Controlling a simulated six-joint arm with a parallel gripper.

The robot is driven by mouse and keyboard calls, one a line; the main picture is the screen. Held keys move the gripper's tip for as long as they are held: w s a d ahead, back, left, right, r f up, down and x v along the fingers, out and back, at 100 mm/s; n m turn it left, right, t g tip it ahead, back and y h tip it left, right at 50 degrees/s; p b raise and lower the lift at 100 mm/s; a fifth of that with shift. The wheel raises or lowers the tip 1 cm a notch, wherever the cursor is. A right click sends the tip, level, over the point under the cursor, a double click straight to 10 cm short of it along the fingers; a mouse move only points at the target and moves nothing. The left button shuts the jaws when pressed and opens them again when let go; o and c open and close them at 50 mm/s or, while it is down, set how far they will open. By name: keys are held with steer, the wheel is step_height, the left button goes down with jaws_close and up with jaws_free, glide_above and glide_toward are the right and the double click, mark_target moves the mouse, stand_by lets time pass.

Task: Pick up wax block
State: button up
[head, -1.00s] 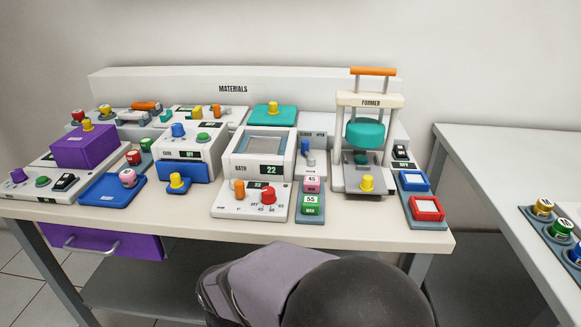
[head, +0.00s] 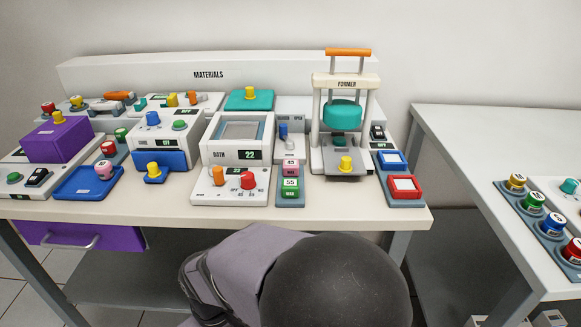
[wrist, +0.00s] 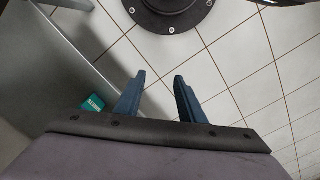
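I cannot tell for certain which thing is the wax block. A pink block marked 45 (head: 291,168) and a green block marked 55 (head: 290,187) stand in a grey holder on the bench, in front of the bath and former. My gripper (wrist: 160,77) shows in the wrist view with its two blue fingers apart and nothing between them. It points over the tiled floor, away from the bench top. In the head view the gripper itself is hidden; only my arm shows, low in front of the bench.
The bath (head: 237,150) and the former (head: 345,120) stand on the crowded bench. A blue tray (head: 75,190) is at its left. A second table (head: 470,135) at right carries a rack of coloured pots. Its back area is clear.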

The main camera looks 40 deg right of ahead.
steer(key=s+d+r+m+g+y+p, duration=0.1)
steer(key=s+d+r+m+p, duration=0.15)
steer(key=r+p, duration=1)
steer(key=s+d+r+m+g+y+p, duration=0.1)
steer(key=s+d+r+m+p, duration=0.2)
steer(key=r+p, duration=0.95)
steer(key=s+d+r+m+p, duration=0.15)
steer(key=d+r+p, duration=0.25)
steer(key=r+p, duration=0.9)
steer(key=m+t+h+p, duration=0.2)
steer(key=t+h+p, duration=0.3)
steer(key=p, duration=0.3)
glide_toward(291, 163)
steer(key=f, duration=0.1)
steer(key=shift+b+x, duration=0.4)
steer(key=shift+x, duration=3.5)
steer(key=shift+w+d, duration=0.1)
steer(key=shift+w, duration=0.05)
